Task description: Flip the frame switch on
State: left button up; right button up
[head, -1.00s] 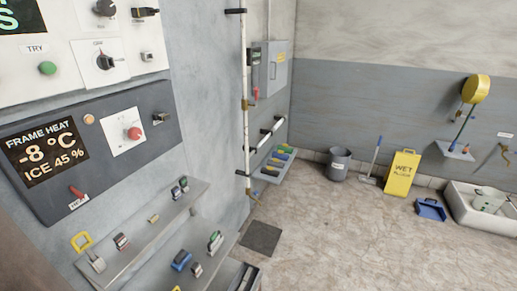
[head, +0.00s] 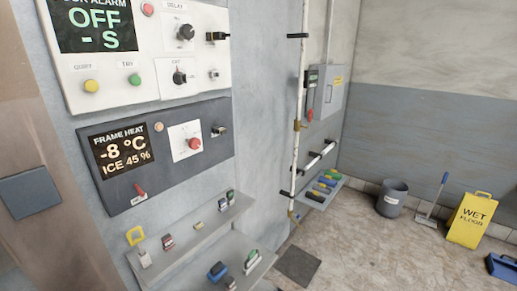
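The dark frame heat panel (head: 170,166) is on the wall at the left of the head view. Its display (head: 122,151) reads "FRAME HEAT -8 °C ICE 45 %". A red lever switch (head: 140,190) sits at its lower left above a small white label too small to read. A red knob (head: 194,143) on a white plate, a small round light (head: 159,127) and a small dark switch (head: 219,131) are also on this panel. Neither of my grippers is in view.
A white alarm panel (head: 130,88) reading "OFF - S" is above. Shelves (head: 195,235) with small items jut out below. A pipe (head: 297,120) runs up the wall. A grey bin (head: 392,198) and a yellow wet floor sign (head: 468,219) stand on the right.

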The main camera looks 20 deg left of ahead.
aim_at(139, 190)
jog(key=u, duration=1.5)
